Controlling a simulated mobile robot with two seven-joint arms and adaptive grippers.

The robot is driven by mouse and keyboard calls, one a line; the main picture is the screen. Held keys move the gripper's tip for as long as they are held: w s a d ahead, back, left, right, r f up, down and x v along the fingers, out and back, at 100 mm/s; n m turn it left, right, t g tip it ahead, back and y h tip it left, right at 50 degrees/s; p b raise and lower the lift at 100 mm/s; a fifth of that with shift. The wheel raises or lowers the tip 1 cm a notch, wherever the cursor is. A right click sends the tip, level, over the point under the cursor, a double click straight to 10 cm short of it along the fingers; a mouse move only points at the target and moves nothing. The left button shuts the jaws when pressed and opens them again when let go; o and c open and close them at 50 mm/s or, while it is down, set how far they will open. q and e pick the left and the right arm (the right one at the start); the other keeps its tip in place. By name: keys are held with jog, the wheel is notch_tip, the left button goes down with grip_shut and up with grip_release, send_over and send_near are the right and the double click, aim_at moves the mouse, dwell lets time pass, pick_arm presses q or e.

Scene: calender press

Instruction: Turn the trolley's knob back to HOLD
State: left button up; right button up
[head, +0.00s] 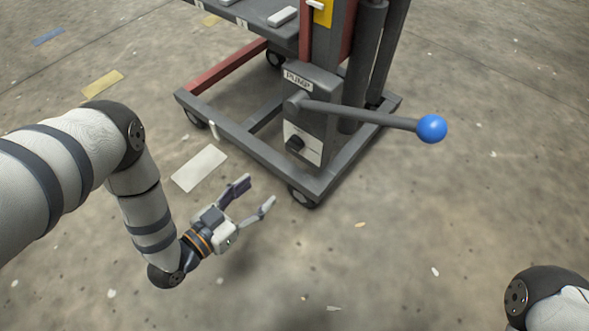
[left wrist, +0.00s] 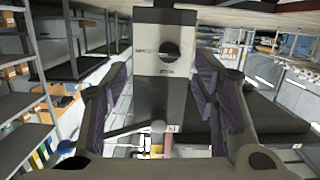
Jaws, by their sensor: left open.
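The trolley (head: 248,148) has a grey wheeled frame and a grey pump box marked PUMP. Low on the box, a round black knob (head: 295,143) sits on a white plate (head: 304,152). The plate's small lettering and the knob's setting are too small to read. My left gripper (head: 258,191) is open and empty, in front of the box and apart from it, to the lower left of the knob. In the left wrist view the knob (left wrist: 169,50) shows ahead, between and beyond the spread fingers (left wrist: 163,80). My right gripper is out of view.
A pump lever with a blue ball (head: 432,129) sticks out to the right above the knob. A front caster (head: 302,196) and the frame's low rail lie near my left gripper. A pale floor patch (head: 199,168) is flat. The floor in front is open.

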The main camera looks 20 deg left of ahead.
aim_at(295, 145)
pick_arm(q)
jog(key=w+d+t+b, duration=0.2)
jog(key=w+b, duration=0.3)
jog(key=w, duration=0.8)
jog(key=shift+w+d+m+h, duration=0.3)
jog(key=shift+w+d+h, duration=0.1)
jog(key=shift+d, duration=0.1)
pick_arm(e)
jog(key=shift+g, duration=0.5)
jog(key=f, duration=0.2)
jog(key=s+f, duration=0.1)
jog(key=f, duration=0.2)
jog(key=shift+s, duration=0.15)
pick_arm(q)
jog(key=shift+c, duration=0.4)
jog(key=shift+s, duration=0.1)
jog(key=c, duration=1.1)
